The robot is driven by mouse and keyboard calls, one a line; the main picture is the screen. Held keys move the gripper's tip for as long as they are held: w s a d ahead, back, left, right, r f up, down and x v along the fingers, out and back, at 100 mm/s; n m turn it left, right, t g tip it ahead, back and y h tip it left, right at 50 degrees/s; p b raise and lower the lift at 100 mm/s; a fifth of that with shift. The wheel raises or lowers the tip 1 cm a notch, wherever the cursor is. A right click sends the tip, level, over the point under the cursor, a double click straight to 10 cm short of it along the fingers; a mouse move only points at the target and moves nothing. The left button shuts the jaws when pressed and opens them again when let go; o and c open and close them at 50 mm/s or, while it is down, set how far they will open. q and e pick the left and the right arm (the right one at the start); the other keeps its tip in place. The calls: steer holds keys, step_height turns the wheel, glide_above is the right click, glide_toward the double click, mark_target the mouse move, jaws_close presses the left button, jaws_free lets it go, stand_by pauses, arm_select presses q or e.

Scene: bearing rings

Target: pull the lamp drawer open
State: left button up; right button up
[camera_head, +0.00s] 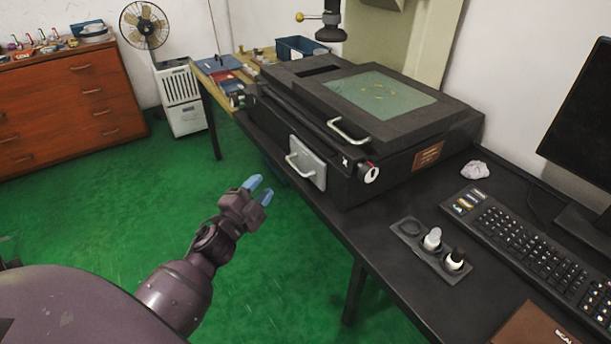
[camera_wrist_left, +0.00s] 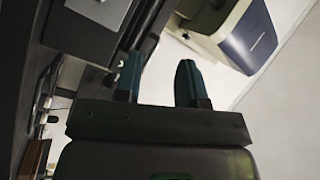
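The lamp drawer appears to be the light grey front panel (camera_head: 307,163) with a curved metal handle, set in the near side of the black machine (camera_head: 400,150). It looks closed, flush with the machine's side. My left gripper (camera_head: 259,190) has two blue fingers held apart with nothing between them. It is over the green floor, to the left of and a little below the drawer handle, and not touching it. In the left wrist view the open fingers (camera_wrist_left: 158,80) show, and a grey panel (camera_wrist_left: 98,12) at the upper left may be the drawer front. My right gripper is not in view.
The black table (camera_head: 390,235) holds a tray (camera_head: 430,250) with small bottles, a keyboard (camera_head: 525,240) and a monitor (camera_head: 590,120). A second handle (camera_head: 348,131) is on the machine's lid. A wooden cabinet (camera_head: 60,100) stands at the left. The green floor (camera_head: 110,210) is clear.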

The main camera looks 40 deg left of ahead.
mark_target(294, 165)
arm_select(q)
steer(key=w+a+f+m+h+b, duration=0.2)
steer(key=w+a+f+m+b, duration=0.1)
steer(key=w+f+m+b, duration=0.4)
steer(key=shift+n+t, duration=0.3)
steer(key=w, duration=0.6)
steer(key=w+r, duration=0.1)
steer(key=w, duration=0.3)
steer(key=shift+w, duration=0.1)
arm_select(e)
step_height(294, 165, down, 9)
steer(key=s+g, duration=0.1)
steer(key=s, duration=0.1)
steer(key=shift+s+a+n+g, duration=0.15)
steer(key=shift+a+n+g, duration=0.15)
arm_select(q)
jaws_close()
